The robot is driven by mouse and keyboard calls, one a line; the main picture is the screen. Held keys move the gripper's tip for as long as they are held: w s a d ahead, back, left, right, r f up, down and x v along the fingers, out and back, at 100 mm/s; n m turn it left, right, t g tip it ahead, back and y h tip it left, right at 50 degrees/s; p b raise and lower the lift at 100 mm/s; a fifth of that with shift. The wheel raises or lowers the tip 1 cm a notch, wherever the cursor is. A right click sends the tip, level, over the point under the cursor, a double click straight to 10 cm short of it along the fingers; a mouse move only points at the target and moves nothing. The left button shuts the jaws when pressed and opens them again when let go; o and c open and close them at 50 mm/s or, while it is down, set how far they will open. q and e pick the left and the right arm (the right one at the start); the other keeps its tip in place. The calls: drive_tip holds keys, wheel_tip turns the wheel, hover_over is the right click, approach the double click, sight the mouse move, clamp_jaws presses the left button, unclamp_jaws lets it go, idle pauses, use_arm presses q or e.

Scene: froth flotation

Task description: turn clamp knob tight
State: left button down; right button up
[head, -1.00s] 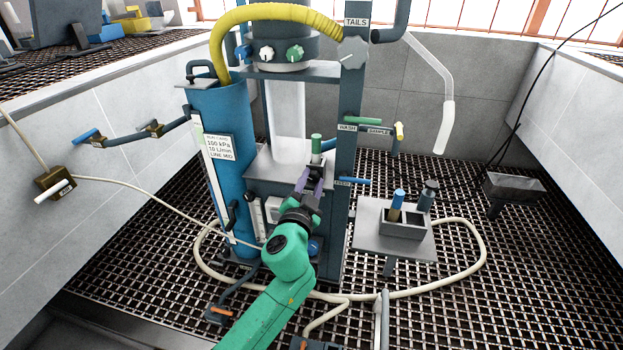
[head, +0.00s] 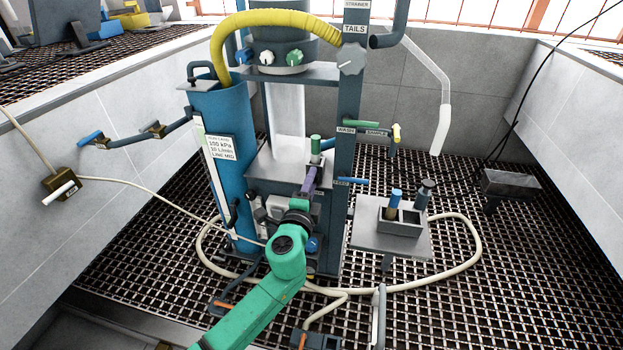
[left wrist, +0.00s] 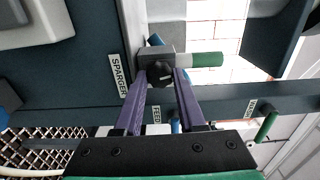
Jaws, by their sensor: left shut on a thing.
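The clamp knob (left wrist: 160,73) is a small black knob with a pale mark, on a grey clamp block (left wrist: 157,55) beside the SPARGER label. My left gripper (left wrist: 164,76) has its purple fingers on either side of the knob and is shut on it. In the head view my left gripper (head: 309,180) reaches up to the front of the column, just below a green-topped grey fitting (head: 315,145). There the knob is hidden by the fingers. My right gripper is not in view.
A blue cylinder (head: 222,120) stands left of the gripper. A dark upright post (head: 346,110) stands close on its right. A small table (head: 366,235) with a holder (head: 402,225) is farther right. A cream hose (head: 470,262) loops over the grating.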

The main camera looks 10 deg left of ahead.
use_arm(q)
drive_tip(key=shift+a+r+m, duration=0.1)
drive_tip(key=shift+r+m, duration=0.05)
drive_tip(key=shift+m, duration=0.55)
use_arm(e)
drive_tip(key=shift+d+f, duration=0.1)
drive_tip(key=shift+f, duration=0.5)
use_arm(q)
drive_tip(key=c, duration=0.5)
unclamp_jaws()
drive_tip(key=shift+f, duration=0.3)
drive_tip(key=shift+s+f, duration=0.1)
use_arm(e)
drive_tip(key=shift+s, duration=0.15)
